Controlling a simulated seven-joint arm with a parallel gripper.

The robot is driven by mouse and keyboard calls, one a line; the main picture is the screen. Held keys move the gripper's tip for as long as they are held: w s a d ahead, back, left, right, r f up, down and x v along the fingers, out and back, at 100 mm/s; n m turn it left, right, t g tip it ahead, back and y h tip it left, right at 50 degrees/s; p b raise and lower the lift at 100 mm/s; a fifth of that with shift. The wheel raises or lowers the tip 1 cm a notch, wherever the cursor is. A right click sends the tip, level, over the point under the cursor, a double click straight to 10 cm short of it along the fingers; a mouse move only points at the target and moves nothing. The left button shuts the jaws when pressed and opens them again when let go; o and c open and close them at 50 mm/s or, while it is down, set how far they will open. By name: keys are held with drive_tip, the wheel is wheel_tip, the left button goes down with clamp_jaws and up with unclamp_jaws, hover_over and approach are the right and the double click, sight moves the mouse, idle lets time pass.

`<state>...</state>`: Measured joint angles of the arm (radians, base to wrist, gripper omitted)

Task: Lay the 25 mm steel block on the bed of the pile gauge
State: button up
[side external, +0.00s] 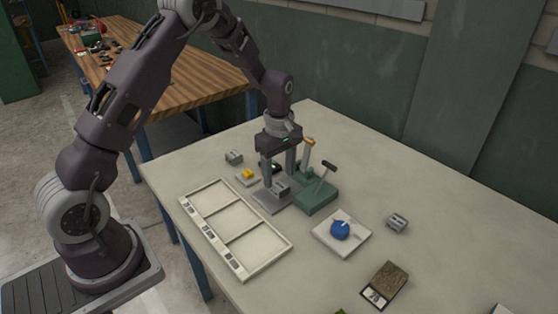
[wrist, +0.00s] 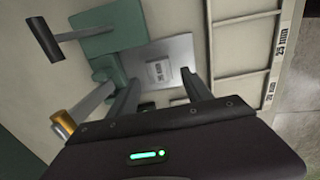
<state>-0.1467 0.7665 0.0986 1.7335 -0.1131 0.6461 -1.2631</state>
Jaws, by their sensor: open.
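The pile gauge has a green base (side external: 316,197) and a flat grey bed (side external: 265,202); the bed also shows in the wrist view (wrist: 182,50). A small grey steel block (side external: 280,188) lies flat on the bed, and it shows in the wrist view (wrist: 158,72) with a marking too small to read for certain. My gripper (side external: 279,179) is over the bed, fingers pointing down. In the wrist view my gripper (wrist: 161,79) is open, with the block between and just beyond the fingertips. I see no finger clearly touching it.
A white three-compartment tray (side external: 263,264) lies left of the gauge. Other grey blocks stand behind (side external: 234,157) and at right (side external: 397,222). A brown sample (side external: 389,277) lies in front.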

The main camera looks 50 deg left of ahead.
wheel_tip(320, 180, up, 9)
wheel_tip(320, 180, up, 8)
drive_tip(key=m+t, duration=0.1)
drive_tip(key=m, duration=0.3)
hover_over(279, 185)
drive_tip(key=s+d, duration=0.3)
drive_tip(key=s, duration=0.2)
drive_tip(key=s+d+r+m+t, duration=0.2)
drive_tip(key=s+d+r+m, duration=0.2)
drive_tip(key=s+r+m, duration=0.45)
drive_tip(key=s+d+f+m+t, duration=0.2)
drive_tip(key=s+m, duration=0.3)
drive_tip(key=s, duration=0.9)
drive_tip(key=shift+s+f+t, duration=0.2)
drive_tip(key=shift+f+t, duration=0.05)
drive_tip(key=shift+t, duration=0.05)
